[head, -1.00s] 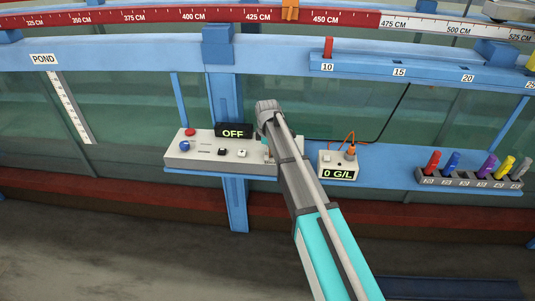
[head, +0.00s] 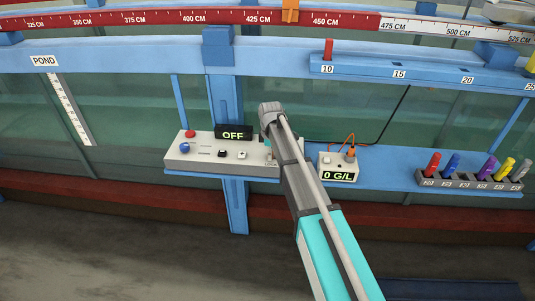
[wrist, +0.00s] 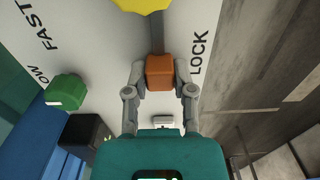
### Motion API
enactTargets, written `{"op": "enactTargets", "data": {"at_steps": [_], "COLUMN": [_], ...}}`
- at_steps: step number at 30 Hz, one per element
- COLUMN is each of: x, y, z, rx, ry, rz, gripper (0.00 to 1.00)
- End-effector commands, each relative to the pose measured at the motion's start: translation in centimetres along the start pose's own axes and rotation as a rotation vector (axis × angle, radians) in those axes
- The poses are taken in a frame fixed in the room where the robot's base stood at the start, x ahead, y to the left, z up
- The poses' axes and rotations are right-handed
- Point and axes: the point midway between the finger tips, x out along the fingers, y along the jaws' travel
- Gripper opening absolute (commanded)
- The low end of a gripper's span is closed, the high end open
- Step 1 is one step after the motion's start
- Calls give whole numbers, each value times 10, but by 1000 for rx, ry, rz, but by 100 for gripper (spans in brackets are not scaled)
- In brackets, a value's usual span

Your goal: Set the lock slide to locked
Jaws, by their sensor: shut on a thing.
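In the wrist view, the lock slide's orange block (wrist: 160,72) sits on a dark slot in the pale panel, beside the printed word LOCK. My gripper (wrist: 160,80) has one finger on each side of the orange block and is shut on it. In the head view, my arm reaches over the right end of the white control box (head: 205,165). There the arm hides the slide and the gripper's fingertips. The box's display (head: 233,133) reads OFF.
A green knob (wrist: 66,92) and a yellow part (wrist: 142,4) are near the gripper in the wrist view. In the head view, a red button (head: 190,134) and a blue knob (head: 185,147) are on the box. A 0 G/L meter (head: 337,172) stands just right of my arm.

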Motion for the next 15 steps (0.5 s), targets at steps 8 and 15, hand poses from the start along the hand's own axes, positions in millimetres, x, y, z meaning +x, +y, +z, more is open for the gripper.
{"op": "enactTargets", "data": {"at_steps": [8,15], "x": [0,0], "y": [0,0], "z": [14,15], "rx": [0,1], "ry": [-2,-4], "rz": [0,0], "gripper": [0,53]}}
